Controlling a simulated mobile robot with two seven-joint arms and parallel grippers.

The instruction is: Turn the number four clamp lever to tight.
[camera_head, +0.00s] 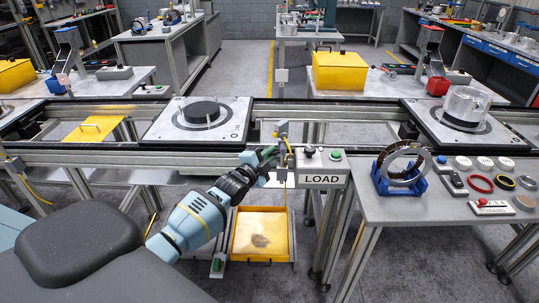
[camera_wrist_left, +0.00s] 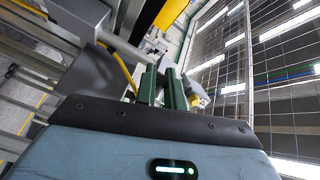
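My left gripper (camera_head: 268,157) reaches in beside a small metal post fitting (camera_head: 282,150) with a yellow cable at the conveyor's front rail. In the left wrist view its two green fingers (camera_wrist_left: 163,86) stand a little apart. A grey fitting (camera_wrist_left: 167,68) shows at or behind their tips; I cannot tell whether they touch it. A cylinder with a yellow end (camera_wrist_left: 197,100) lies just right of the fingers. I cannot make out a lever marked four or a tight mark. My right gripper is not in view.
A LOAD control box (camera_head: 321,168) stands just right of the gripper. A pallet with a black disc (camera_head: 201,112) sits on the conveyor behind it. A yellow bin (camera_head: 261,233) is below. A side table (camera_head: 400,205) holds a ring in a blue stand (camera_head: 401,170).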

